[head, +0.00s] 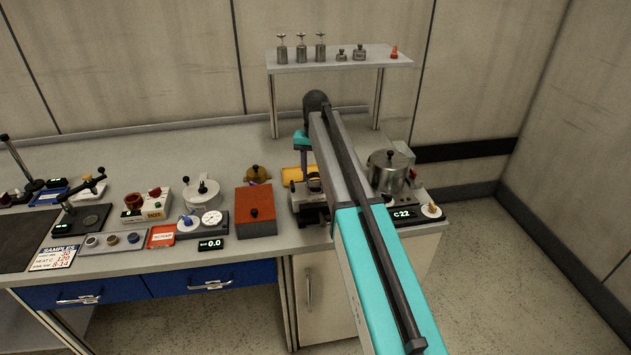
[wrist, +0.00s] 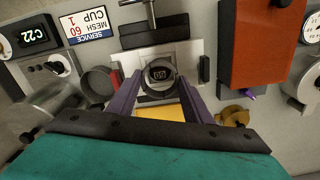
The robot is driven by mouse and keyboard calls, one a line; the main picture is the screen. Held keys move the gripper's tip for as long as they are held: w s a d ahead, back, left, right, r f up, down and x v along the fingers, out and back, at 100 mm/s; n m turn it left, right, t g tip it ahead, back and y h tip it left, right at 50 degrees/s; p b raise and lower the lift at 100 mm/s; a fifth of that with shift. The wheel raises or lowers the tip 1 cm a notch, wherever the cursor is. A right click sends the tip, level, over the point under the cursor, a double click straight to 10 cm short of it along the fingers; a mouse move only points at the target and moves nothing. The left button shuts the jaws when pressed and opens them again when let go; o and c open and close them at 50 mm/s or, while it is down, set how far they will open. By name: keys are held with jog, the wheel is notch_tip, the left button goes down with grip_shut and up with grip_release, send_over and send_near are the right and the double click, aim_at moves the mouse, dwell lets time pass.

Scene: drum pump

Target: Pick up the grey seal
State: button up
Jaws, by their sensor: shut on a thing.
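My gripper (wrist: 160,76) has its two purple fingers closed on a dark round cup (wrist: 160,70) with a small marking like "60" inside. The cup is at the metal vise (wrist: 196,52); whether it rests there or is lifted I cannot tell. In the head view my arm hides most of the gripper and part of the vise (head: 310,214).
A red-orange box (head: 256,211) stands left of the vise. A metal pot (head: 388,171) and a C22 display (head: 402,214) stand to its right. A yellow block (wrist: 160,112) lies behind it. A shelf (head: 340,58) with weights rises at the back.

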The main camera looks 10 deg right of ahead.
jog(key=s+d+b, duration=0.2)
jog(key=s, duration=0.5)
jog(key=s+d+r+b, duration=0.1)
jog(key=s+d+b, duration=0.1)
jog(key=s, duration=0.6)
jog(key=shift+s+d+r, duration=0.15)
jog(key=shift+s+r, duration=0.1)
jog(key=shift+r, duration=0.05)
dwell(0.4)
jog(key=shift+r+p, duration=1.3)
jog(key=shift+r, duration=0.2)
jog(key=shift+s+a+f+n+p, duration=0.4)
jog(key=shift+a+n, duration=0.3)
jog(key=shift+n, duration=0.85)
jog(key=shift+s+a+f+n+p, duration=0.35)
jog(key=shift+a+f+n, duration=0.3)
jog(key=shift+n, duration=0.95)
jog(key=shift+s+a+f+n+p, duration=0.35)
jog(key=shift+a+n, duration=0.4)
jog(key=shift+n, duration=0.8)
jog(key=shift+w, duration=0.15)
